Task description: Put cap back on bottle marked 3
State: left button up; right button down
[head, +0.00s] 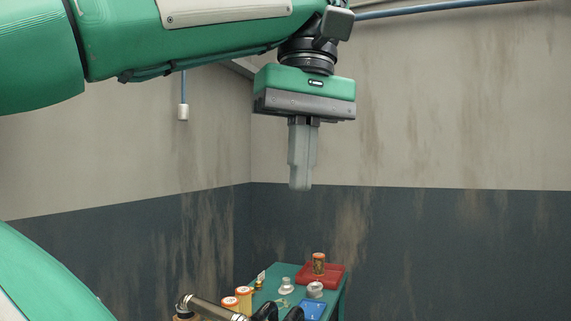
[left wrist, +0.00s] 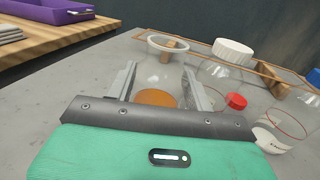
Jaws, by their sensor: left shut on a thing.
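In the left wrist view, my left gripper (left wrist: 165,84) is shut on a clear glass bottle (left wrist: 168,72), one finger on each side. The bottle has a wide open rim and no cap on it, and something orange shows low inside it. Beside it stand a clear bottle with a white cap (left wrist: 232,52), a red cap (left wrist: 236,101) and, at the right edge, a blue cap (left wrist: 315,77). No number 3 can be read on any bottle.
The bottles stand on a grey surface (left wrist: 120,50) with a thin orange-brown frame around them. A purple tray (left wrist: 50,12) lies on a wooden top at upper left. In the head view, a green table (head: 272,277) far below holds a red tray (head: 332,280) and small containers.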

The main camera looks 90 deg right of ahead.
pick_arm(q)
jog(key=p, duration=0.3)
jog(key=shift+s+a+f, duration=0.1)
jog(key=shift+s+f, duration=0.1)
jog(key=shift+s, duration=0.05)
dwell(1.2)
jog(key=shift+w+r+p, duration=0.15)
jog(key=shift+r+p, duration=0.55)
jog(key=shift+p, duration=0.55)
dwell(0.7)
jog(key=shift+r+p, duration=1.05)
jog(key=shift+p, duration=1.25)
dwell(0.8)
